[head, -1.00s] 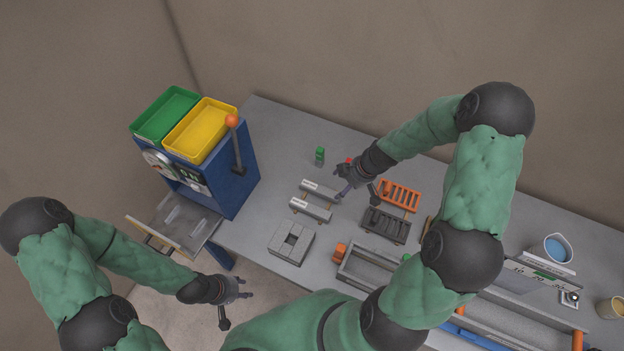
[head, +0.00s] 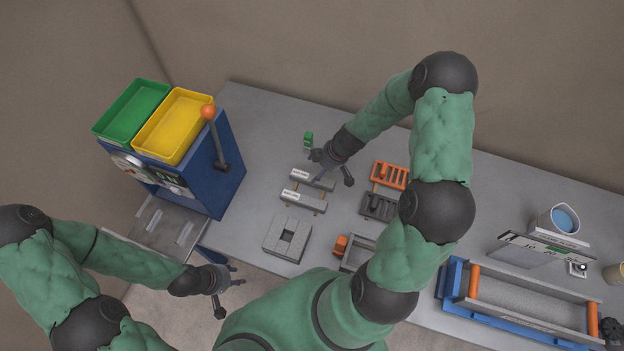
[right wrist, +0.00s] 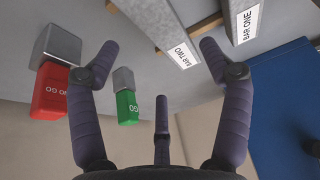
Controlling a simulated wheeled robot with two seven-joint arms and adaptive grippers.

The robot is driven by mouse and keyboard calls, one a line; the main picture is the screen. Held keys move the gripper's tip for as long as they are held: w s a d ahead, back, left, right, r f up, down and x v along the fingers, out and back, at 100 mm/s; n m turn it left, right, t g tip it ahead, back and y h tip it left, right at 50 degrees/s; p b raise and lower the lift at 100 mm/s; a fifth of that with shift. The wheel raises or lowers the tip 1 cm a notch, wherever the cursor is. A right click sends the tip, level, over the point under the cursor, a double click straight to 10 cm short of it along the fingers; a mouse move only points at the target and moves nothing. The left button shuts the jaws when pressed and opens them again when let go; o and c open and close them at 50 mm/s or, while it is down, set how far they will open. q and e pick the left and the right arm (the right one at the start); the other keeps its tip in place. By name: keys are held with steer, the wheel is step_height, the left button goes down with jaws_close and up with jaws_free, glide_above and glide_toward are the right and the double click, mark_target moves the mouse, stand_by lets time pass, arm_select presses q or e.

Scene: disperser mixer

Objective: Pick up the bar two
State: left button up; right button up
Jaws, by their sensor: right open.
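Bar two is a grey metal bar with a white label; in the head view (head: 322,182) it is the rear one of two parallel bars, and in the right wrist view (right wrist: 160,22) its labelled end shows. My right gripper (head: 318,169) is open and empty over the rear side of bar two. In the right wrist view my right gripper (right wrist: 157,45) has its fingers spread, with bar two beyond and between the tips, not held. Bar one (head: 302,200) lies in front of bar two, and its label shows in the wrist view (right wrist: 242,18). My left gripper (head: 229,288) is open and empty, off the table's front edge.
A green-ended weight (head: 308,140) stands behind the bars; a red one (right wrist: 51,92) shows in the wrist view. A blue machine (head: 215,165) stands left, a grey square block (head: 287,238) in front. Orange (head: 390,175) and dark racks (head: 380,206) lie right.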

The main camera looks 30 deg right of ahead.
mark_target(314, 175)
steer(key=x, duration=0.3)
steer(key=b+x, duration=0.1)
steer(key=x, duration=0.1)
steer(key=shift+s+a, duration=0.2)
steer(key=shift+s, duration=0.05)
steer(key=c, duration=1.6)
steer(key=shift+r, duration=0.1)
